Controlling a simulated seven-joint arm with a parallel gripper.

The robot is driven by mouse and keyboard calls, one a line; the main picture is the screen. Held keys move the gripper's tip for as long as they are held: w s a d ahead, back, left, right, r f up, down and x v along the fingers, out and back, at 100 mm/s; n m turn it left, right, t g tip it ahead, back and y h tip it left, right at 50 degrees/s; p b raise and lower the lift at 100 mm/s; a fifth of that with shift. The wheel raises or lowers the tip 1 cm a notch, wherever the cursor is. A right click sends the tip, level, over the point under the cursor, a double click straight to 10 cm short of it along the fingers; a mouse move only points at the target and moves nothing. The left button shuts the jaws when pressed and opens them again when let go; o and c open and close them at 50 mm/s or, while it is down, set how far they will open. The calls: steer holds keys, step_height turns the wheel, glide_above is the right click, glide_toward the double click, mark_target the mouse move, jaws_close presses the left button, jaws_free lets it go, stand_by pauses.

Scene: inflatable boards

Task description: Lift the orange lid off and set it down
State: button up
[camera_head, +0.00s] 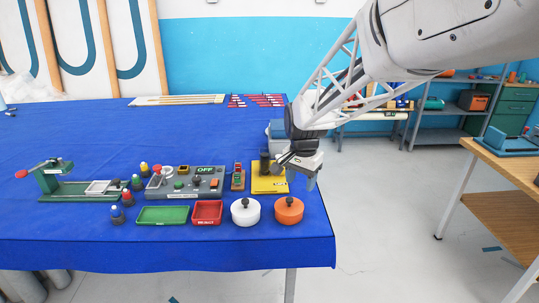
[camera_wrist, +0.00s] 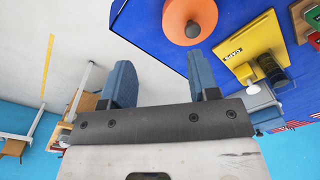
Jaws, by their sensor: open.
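The orange lid (camera_head: 289,209) is round with a dark knob on top and sits near the front right corner of the blue table. It also shows in the wrist view (camera_wrist: 184,14) at the top, partly cut off by the frame edge. Whatever it covers is hidden beneath it. My gripper (camera_head: 311,184) is above and behind the lid, near the table's right edge. In the wrist view its two blue-grey fingers (camera_wrist: 164,80) are wide apart with nothing between them. The gripper is open and apart from the lid.
A white lidded pot (camera_head: 245,212) stands just left of the orange lid. A yellow tray (camera_head: 268,186) with a dark cylinder is behind. Red (camera_head: 207,213) and green (camera_head: 163,215) trays and a control panel (camera_head: 184,186) are further left. The blue table (camera_head: 120,250) is clear along its front.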

steer(key=m, duration=0.1)
glide_above(290, 199)
step_height(290, 199, down, 4)
steer(key=shift+w+r, duration=0.1)
steer(key=shift+r, duration=0.05)
steer(key=shift+f, duration=1.3)
steer(key=shift+f, duration=0.1)
steer(key=shift+f, duration=2.5)
steer(key=shift+c, duration=0.4)
steer(key=c, duration=0.9)
